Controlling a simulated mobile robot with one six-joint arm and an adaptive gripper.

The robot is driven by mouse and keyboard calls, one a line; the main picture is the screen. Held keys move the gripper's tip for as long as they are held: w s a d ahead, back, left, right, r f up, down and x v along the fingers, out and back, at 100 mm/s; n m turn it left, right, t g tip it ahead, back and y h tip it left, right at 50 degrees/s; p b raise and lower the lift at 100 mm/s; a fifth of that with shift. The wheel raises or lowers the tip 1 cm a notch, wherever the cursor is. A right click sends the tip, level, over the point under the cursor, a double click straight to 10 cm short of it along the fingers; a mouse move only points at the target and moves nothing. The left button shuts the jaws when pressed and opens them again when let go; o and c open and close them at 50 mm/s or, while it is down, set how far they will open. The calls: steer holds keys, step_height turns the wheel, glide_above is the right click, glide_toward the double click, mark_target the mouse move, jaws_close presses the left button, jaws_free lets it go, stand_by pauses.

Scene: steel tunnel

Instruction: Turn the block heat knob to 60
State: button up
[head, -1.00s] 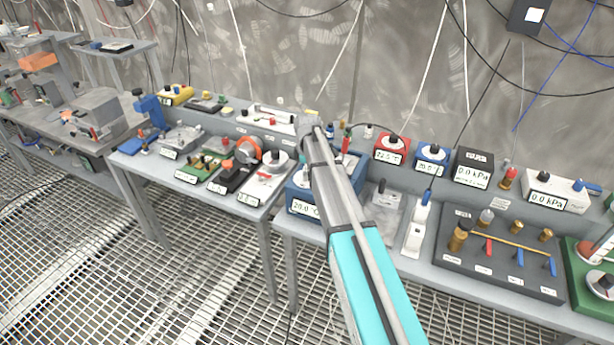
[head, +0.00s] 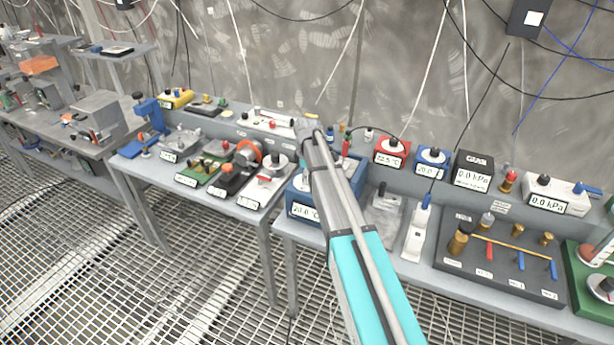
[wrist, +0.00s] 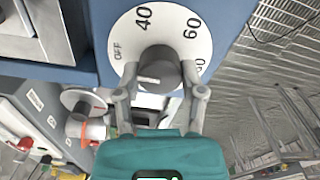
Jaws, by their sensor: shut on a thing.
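The block heat knob (wrist: 160,72) is a dark grey round knob on a white dial (wrist: 165,18) in the wrist view. The dial reads OFF at left, 40 at upper left and 60 at upper right; another number at right is partly hidden. A short light mark shows on the knob, but I cannot tell which number it points to. My gripper (wrist: 158,82) is shut on the knob, one finger on each side. In the head view the blue heater block (head: 297,190) has a display reading about 20.0 °C; my arm hides its knob.
A red meter box (head: 391,150), a blue meter box (head: 432,158) and a black kPa gauge (head: 473,170) stand to the right. A white device with a blue lever (head: 414,238) lies in front. The left table (head: 240,203) holds several instruments close by.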

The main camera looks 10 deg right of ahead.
steer(key=shift+m, duration=0.5)
steer(key=m, duration=1)
steer(key=shift+m, duration=0.3)
steer(key=m, duration=0.6)
steer(key=shift+d+m, duration=0.15)
steer(key=shift+m, duration=0.15)
steer(key=m, duration=0.5)
steer(key=shift+m, duration=0.3)
steer(key=o, duration=1.1)
steer(key=shift+o, duration=0.2)
